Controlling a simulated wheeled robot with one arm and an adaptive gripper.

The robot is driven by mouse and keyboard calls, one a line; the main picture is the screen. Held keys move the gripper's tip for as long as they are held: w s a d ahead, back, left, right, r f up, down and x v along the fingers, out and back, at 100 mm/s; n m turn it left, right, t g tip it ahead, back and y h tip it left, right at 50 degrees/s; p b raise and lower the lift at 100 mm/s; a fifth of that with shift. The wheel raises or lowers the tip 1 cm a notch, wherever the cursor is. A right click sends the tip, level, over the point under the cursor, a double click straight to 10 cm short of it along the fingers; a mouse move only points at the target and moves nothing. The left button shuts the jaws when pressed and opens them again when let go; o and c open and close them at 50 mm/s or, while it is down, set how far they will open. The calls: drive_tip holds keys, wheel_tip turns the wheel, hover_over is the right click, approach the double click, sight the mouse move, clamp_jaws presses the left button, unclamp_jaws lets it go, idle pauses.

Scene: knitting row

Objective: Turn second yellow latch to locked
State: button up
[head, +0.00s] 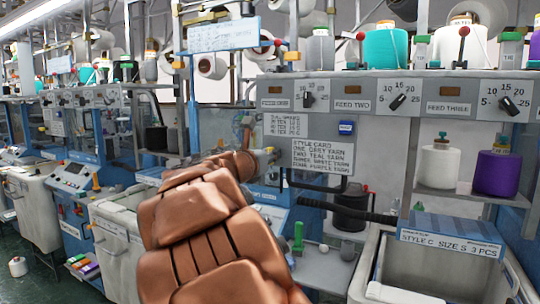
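I cannot pick out the second yellow latch for certain. Small yellow-orange pieces show on the upper rail, one at the middle (291,57) and one further left (178,65). My copper-coloured arm reaches up from the bottom middle towards the machine. A small grey part at its far end, which seems to be my gripper (266,157), is mostly hidden by the arm, so its fingers cannot be made out.
A grey panel (420,86) with feed dials runs across the upper right. A style card (322,156) hangs below it. White (438,167) and purple (497,173) yarn cones stand on a shelf at right. A white bin (375,270) and blue-topped box (450,236) fill the lower right. Floor shows at lower left.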

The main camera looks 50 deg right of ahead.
clamp_jaws()
drive_tip(key=m+b, duration=0.1)
drive_tip(key=m, duration=0.1)
drive_tip(key=m+b, duration=0.1)
drive_tip(key=m, duration=0.1)
drive_tip(key=shift+s+f+b, duration=0.1)
drive_tip(key=shift+f+b, duration=0.1)
drive_tip(key=shift+b, duration=0.2)
drive_tip(key=m+b, duration=0.3)
drive_tip(key=m, duration=0.1)
drive_tip(key=shift+f, duration=0.1)
drive_tip(key=m+b, duration=0.6)
drive_tip(key=shift+s+f+m, duration=0.1)
drive_tip(key=shift+f+m, duration=0.05)
drive_tip(key=shift+m, duration=0.15)
drive_tip(key=m+b, duration=0.2)
drive_tip(key=shift+d+m, duration=0.1)
drive_tip(key=shift+m, duration=0.2)
drive_tip(key=shift+m+b, duration=0.3)
drive_tip(key=shift+b, duration=0.2)
drive_tip(key=shift+r, duration=0.2)
